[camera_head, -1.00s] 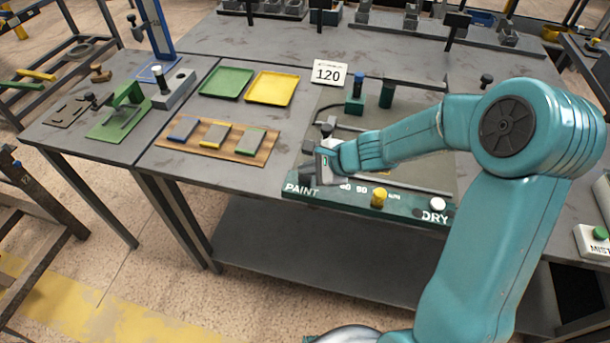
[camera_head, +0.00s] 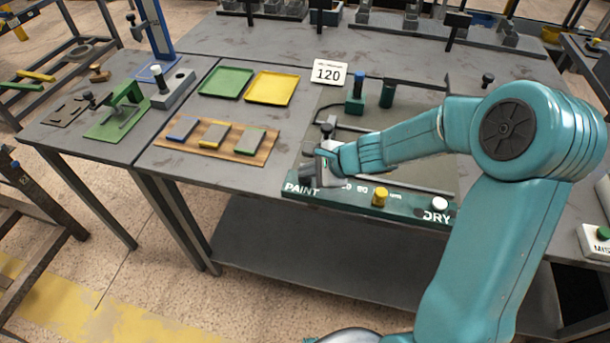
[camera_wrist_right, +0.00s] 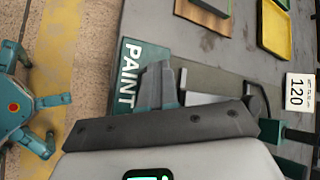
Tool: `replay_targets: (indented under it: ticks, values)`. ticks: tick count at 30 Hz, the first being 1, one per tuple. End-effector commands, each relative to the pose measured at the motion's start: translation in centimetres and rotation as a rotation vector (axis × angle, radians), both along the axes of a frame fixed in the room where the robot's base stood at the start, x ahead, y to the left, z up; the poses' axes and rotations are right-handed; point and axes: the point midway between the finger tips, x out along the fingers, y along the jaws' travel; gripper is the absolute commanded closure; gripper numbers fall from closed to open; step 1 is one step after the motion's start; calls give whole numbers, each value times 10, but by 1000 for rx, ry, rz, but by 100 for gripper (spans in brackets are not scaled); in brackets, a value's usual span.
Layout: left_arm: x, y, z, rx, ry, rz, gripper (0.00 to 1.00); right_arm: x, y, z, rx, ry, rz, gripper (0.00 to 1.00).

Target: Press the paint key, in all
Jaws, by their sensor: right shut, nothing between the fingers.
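The green control strip (camera_head: 408,208) runs along the bench's front edge, with a white PAINT label (camera_head: 302,189) at its left end. The label also shows in the wrist view (camera_wrist_right: 128,76). My right gripper (camera_head: 307,171) is shut and empty, pointing down just behind the label. In the wrist view its closed fingers (camera_wrist_right: 165,88) are over the strip beside the word PAINT. The paint key itself is hidden by the gripper, so I cannot tell whether they touch. A yellow key (camera_head: 380,197) and a white key by DRY (camera_head: 440,204) stand further right. My left gripper is not in view.
A 120 sign (camera_head: 329,72) stands behind the station. A green tray (camera_head: 226,83), a yellow tray (camera_head: 272,88) and a wooden board (camera_head: 171,143) with several coloured blocks lie left of it. A blue-topped post (camera_head: 356,92) stands behind my arm.

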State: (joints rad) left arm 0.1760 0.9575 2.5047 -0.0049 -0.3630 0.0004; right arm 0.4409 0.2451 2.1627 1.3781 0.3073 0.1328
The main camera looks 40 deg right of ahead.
Motion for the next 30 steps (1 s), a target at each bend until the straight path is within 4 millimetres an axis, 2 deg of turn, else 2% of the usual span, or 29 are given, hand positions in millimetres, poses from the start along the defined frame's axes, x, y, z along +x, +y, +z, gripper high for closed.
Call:
replay_targets:
  ticks: [13,24,30]
  values:
    - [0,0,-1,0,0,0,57,0,0,-1,-1,1,0,100]
    - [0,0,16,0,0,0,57,0,0,19,-1,0,-1,100]
    - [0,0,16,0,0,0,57,0,0,18,0,0,0,100]
